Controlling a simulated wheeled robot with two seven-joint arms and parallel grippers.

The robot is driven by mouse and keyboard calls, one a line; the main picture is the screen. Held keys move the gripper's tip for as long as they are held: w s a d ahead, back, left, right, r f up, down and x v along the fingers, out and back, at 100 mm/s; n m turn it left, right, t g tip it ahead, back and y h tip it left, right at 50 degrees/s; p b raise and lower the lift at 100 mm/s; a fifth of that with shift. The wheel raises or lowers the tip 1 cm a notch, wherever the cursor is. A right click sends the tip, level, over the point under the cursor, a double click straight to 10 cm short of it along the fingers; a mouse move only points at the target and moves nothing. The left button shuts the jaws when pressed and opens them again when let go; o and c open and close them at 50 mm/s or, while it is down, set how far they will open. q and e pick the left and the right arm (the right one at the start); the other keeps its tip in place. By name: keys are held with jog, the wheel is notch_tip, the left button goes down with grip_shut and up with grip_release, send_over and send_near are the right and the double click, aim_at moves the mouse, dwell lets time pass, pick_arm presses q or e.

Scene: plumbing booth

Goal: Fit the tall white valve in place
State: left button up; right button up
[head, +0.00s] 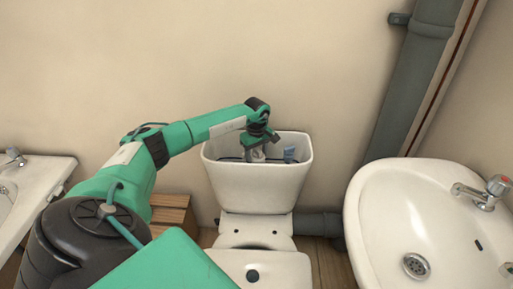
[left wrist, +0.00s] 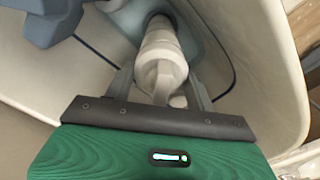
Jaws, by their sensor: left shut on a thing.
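The tall white valve (left wrist: 161,62) stands in the toilet cistern (head: 258,186), and its lower end meets a grey-blue surface in the left wrist view. My left gripper (left wrist: 160,95) reaches down into the open cistern and is shut on the white valve, with one finger on each side. In the head view, the left gripper (head: 258,154) hides most of the valve. Whether the valve's base is fully seated cannot be told. My right gripper does not show in either view.
A blue-grey part (head: 290,154) stands inside the cistern on the right, close to my gripper. The cistern walls surround the gripper closely. A washbasin (head: 385,215) is at the right, a wooden box (head: 172,213) left of the toilet, and a grey pipe (head: 405,85) on the wall.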

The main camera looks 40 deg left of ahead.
pick_arm(q)
jog(key=shift+f, duration=0.15)
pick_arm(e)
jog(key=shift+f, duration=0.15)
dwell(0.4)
pick_arm(q)
jog(key=o, duration=1.7)
notch_tip(320, 180, up, 3)
jog(key=shift+f, duration=0.2)
notch_tip(320, 180, up, 11)
jog(key=shift+r, duration=0.15)
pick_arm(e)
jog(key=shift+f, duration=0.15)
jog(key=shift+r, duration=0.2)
